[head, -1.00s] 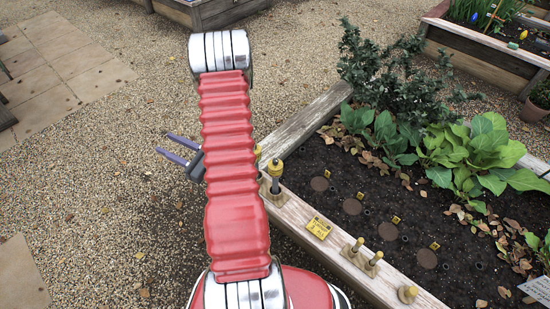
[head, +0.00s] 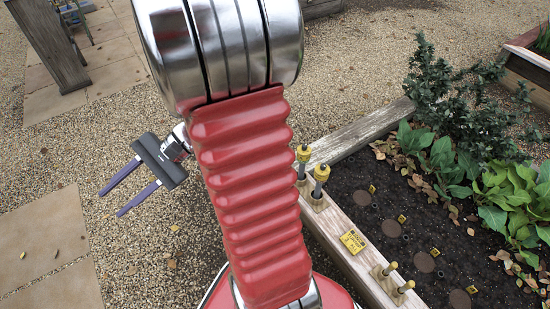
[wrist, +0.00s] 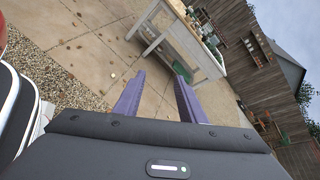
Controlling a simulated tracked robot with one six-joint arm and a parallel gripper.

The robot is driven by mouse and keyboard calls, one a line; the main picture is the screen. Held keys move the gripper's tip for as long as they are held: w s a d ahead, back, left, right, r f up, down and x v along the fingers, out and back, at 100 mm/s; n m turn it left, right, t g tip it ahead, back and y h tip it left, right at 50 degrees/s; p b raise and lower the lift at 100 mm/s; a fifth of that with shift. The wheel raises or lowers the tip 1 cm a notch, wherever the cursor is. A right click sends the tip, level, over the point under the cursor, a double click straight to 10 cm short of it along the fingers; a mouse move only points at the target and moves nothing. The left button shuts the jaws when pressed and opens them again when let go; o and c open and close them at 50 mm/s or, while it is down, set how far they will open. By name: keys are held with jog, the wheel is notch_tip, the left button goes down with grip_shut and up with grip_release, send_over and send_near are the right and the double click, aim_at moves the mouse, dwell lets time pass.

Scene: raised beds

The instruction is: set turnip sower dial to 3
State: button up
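My gripper (head: 110,204) is at the left in the head view, over the gravel, with its two purple fingers apart and nothing between them. It points left, away from the raised bed. Its fingers also show spread and empty in the wrist view (wrist: 160,75). Two yellow-topped tools (head: 320,173) (head: 303,156) stand upright on the wooden bed edge, to the right of my arm. I cannot tell which thing is the turnip sower, and no dial or number is readable. My arm may hide part of the bed edge.
The bed edge (head: 335,232) also bears a yellow label (head: 353,242) and short yellow-topped pegs (head: 390,268). Leafy plants (head: 510,190) and a shrub (head: 450,95) grow in the bed. A wooden bench (wrist: 172,40) stands on paving in the wrist view. Gravel left of my arm is open.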

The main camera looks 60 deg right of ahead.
jog(key=s+a+n+g+h, duration=0.5)
jog(key=s+a+n+h, duration=0.1)
jog(key=s+n, duration=0.3)
jog(key=s+d+r+n+t+h, duration=0.2)
jog(key=d+r+n+t+h, duration=0.1)
jog(key=r+n+h, duration=0.3)
jog(key=shift+d+r+n+t, duration=0.3)
jog(key=shift+r+n+t, duration=0.3)
jog(key=shift+r, duration=0.5)
jog(key=shift+s, duration=0.1)
jog(key=shift+c, duration=0.7)
